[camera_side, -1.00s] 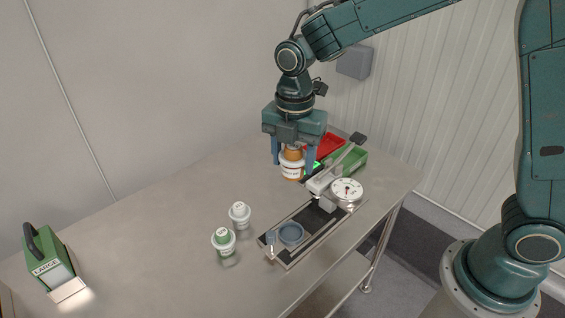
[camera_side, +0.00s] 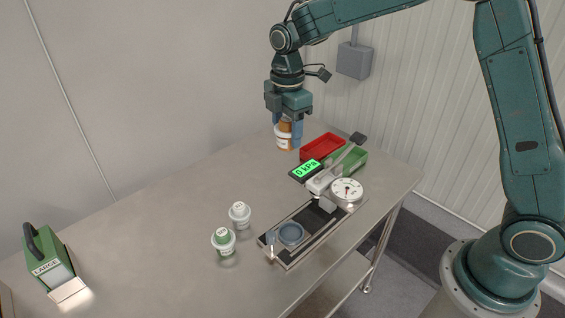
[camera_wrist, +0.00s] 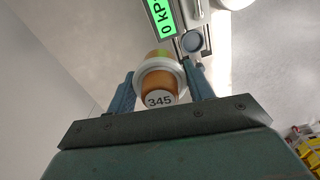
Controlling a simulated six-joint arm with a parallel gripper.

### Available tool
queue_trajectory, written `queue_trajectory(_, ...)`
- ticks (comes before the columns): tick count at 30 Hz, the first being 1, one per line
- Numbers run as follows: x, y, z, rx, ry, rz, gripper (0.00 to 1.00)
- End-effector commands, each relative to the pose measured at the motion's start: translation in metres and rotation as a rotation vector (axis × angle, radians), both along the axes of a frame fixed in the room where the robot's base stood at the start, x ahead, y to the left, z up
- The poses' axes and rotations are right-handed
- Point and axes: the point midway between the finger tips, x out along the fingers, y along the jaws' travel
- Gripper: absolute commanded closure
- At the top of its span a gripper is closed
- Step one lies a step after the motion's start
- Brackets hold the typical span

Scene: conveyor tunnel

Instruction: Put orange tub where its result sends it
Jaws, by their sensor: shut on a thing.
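The orange tub (camera_side: 284,139), with a white label band, is held upright in my gripper (camera_side: 288,132) in the side view. It is beyond the red tray (camera_side: 321,147), to its left. In the wrist view the tub (camera_wrist: 159,84) shows "345" on its end, between both fingers of my gripper (camera_wrist: 160,88). The red tray looks empty. A green tray (camera_side: 350,160) stands to its right, partly behind the press lever. A display (camera_side: 306,170) reads "0 kPa" in green; part of it also shows in the wrist view (camera_wrist: 164,20).
A press fixture with a round blue-grey cup (camera_side: 290,234), a lever (camera_side: 341,165) and a dial gauge (camera_side: 346,190) lies on the table.

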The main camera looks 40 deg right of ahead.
Motion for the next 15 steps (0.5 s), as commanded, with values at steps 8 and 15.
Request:
queue_trajectory(8, 0.053, -0.067, -0.002, 0.000, -0.001, -0.434, 0.89)
queue_trajectory(15, 0.084, -0.132, -0.007, 0.000, 0.000, -0.807, 0.89)
